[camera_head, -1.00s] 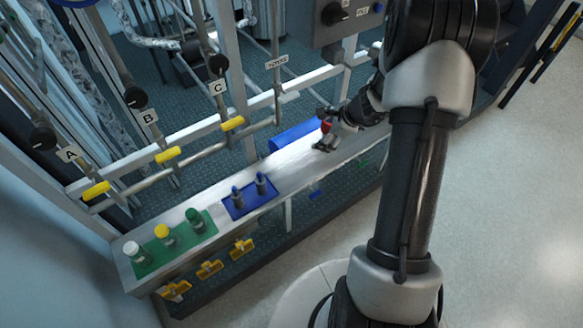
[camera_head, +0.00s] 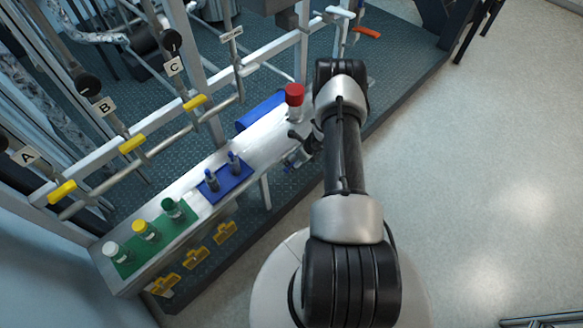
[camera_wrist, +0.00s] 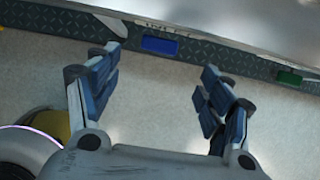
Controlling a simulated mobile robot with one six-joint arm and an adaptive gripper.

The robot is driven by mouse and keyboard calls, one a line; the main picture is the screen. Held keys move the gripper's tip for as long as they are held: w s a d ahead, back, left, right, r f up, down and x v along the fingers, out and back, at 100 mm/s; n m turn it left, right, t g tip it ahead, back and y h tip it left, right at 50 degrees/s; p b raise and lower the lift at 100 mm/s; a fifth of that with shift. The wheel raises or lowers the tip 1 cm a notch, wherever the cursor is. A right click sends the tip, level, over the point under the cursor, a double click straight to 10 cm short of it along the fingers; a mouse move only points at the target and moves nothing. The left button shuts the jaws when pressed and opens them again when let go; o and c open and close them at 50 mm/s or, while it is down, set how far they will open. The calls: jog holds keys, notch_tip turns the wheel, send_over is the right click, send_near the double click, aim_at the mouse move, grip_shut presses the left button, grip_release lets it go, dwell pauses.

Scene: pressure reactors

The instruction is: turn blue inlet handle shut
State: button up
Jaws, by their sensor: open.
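A flat blue piece (camera_wrist: 159,45), which may be the blue inlet handle, sits on the dark patterned strip below the bench edge in the wrist view. My gripper (camera_wrist: 157,78) is open and empty, its blue-padded fingers spread wide. The blue piece lies ahead of the fingertips, between their lines, with a visible gap. In the head view my gripper (camera_head: 301,155) is at the front edge of the white bench, partly hidden by my arm. The blue piece cannot be made out clearly there.
A red-capped bottle (camera_head: 294,101) stands on the bench (camera_head: 262,148) close by. A blue tray (camera_head: 222,187) and a green mat (camera_head: 125,262) with bottles are further left. A green piece (camera_wrist: 288,77) is right of the blue one.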

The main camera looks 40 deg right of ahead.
aim_at(290, 166)
jog(key=b+x, duration=0.4)
jog(key=x, duration=0.6)
jog(key=c, duration=1.1)
jog(key=shift+o, duration=0.2)
